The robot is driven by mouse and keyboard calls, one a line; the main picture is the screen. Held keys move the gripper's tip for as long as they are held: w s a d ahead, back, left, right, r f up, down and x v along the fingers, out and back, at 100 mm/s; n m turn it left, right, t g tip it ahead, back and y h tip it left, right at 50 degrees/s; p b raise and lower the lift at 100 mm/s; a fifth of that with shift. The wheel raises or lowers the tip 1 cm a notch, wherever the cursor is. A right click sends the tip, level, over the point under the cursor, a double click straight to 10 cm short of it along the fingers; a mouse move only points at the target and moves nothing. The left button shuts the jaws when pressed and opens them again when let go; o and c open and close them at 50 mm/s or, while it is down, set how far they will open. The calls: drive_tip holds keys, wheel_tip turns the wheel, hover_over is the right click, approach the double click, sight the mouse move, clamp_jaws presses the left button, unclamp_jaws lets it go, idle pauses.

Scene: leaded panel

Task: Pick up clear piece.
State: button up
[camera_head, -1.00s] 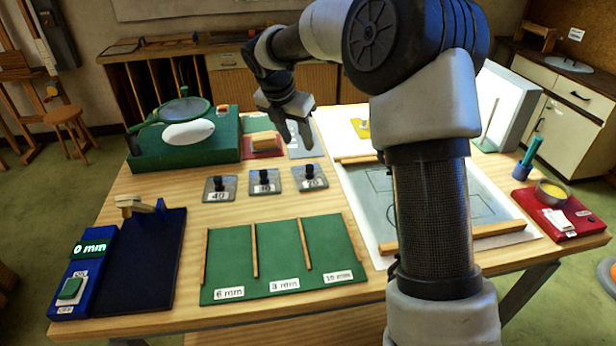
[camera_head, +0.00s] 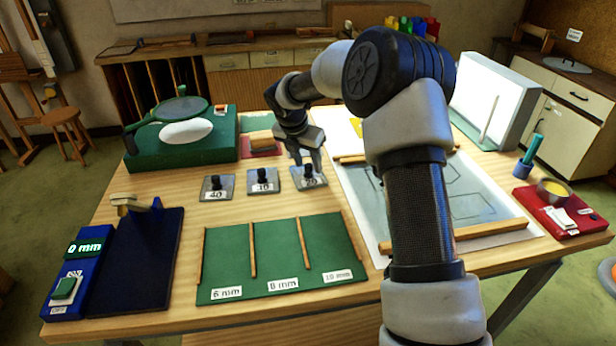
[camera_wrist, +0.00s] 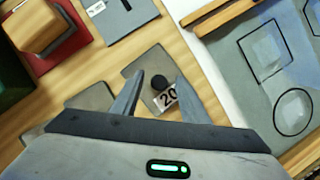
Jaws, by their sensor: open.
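My gripper (camera_head: 309,160) is open, with nothing between its fingers. In the wrist view its fingertips (camera_wrist: 159,80) lie either side of the black knob of the plate marked 20 (camera_wrist: 142,66); I cannot tell the height gap. That plate (camera_head: 317,183) also shows in the head view. I cannot identify the clear piece for certain. A faint pale, see-through patch (camera_wrist: 266,48) lies inside an outlined shape on the grey drawing panel (camera_wrist: 240,72).
Plates marked 40 (camera_head: 218,194) and another number (camera_head: 264,187) stand left of the 20 plate. A wood block sits on a red pad (camera_head: 262,151). Wooden strips (camera_head: 480,234) border the drawing panel. A green divided mat (camera_head: 277,262) lies in front, its bays empty.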

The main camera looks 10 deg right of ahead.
sight(307, 166)
drive_tip(key=shift+c, duration=0.2)
drive_tip(key=c, duration=0.9)
drive_tip(key=shift+r, duration=0.15)
wheel_tip(307, 166, up, 10)
drive_tip(key=shift+p, duration=0.9)
